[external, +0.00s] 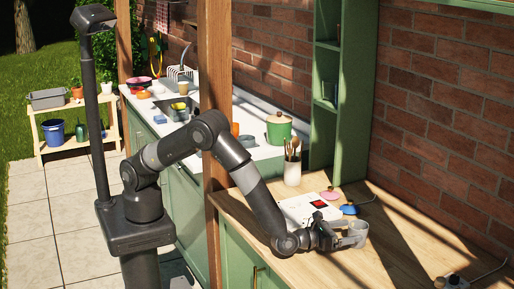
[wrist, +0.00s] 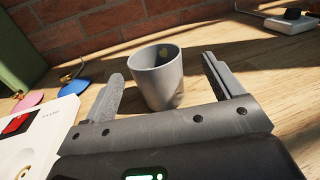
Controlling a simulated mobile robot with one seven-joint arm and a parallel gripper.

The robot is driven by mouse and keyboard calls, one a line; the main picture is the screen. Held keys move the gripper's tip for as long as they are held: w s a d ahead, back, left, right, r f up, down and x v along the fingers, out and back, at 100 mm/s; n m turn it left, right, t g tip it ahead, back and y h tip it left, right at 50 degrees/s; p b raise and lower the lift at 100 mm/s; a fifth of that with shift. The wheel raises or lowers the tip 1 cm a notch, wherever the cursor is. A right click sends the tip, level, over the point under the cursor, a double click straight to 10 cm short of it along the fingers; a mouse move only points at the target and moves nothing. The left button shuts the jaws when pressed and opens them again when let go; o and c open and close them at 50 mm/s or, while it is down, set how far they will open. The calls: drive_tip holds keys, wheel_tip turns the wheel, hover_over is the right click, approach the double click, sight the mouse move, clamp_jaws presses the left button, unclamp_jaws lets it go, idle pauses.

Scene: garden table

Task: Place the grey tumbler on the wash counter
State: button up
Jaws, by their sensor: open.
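The grey tumbler (wrist: 158,82) stands upright on the wooden counter in the wrist view, just ahead of and partly between my fingers. It also shows in the external view (external: 358,231) at the end of my arm. My gripper (wrist: 163,83) is open, with one finger on each side of the tumbler and gaps visible on both sides. In the external view my gripper (external: 340,231) is low over the wooden counter. The white wash counter (external: 262,152) with a sink (external: 176,107) lies further back, beyond a wooden post.
A white board with a red patch (external: 305,210), a pink item (external: 330,194) and a blue item (external: 349,209) lie near my gripper. A utensil crock (external: 292,172) and a green pot (external: 279,128) stand further back. The wooden post (external: 216,180) rises between the counters. The right counter is mostly clear.

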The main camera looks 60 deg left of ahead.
sight(367, 224)
drive_tip(key=x, duration=0.6)
drive_tip(key=shift+w+a+f, duration=0.15)
drive_tip(key=shift+w+a, duration=0.05)
drive_tip(key=shift+w, duration=0.1)
drive_tip(key=shift+c, duration=0.2)
drive_tip(key=c, duration=1.1)
drive_tip(key=shift+r, duration=0.55)
wheel_tip(367, 224, up, 3)
drive_tip(key=shift+f, duration=0.15)
drive_tip(key=s+d+r, duration=0.1)
drive_tip(key=s+r, duration=0.1)
drive_tip(key=s, duration=0.1)
drive_tip(key=s+d+r, duration=0.1)
drive_tip(key=s+r, duration=0.1)
drive_tip(key=s, duration=0.2)
drive_tip(key=s+d+r, duration=0.1)
drive_tip(key=s+r, duration=0.2)
drive_tip(key=s, duration=0.1)
drive_tip(key=shift+s+d+r, duration=0.15)
drive_tip(key=shift+d, duration=0.05)
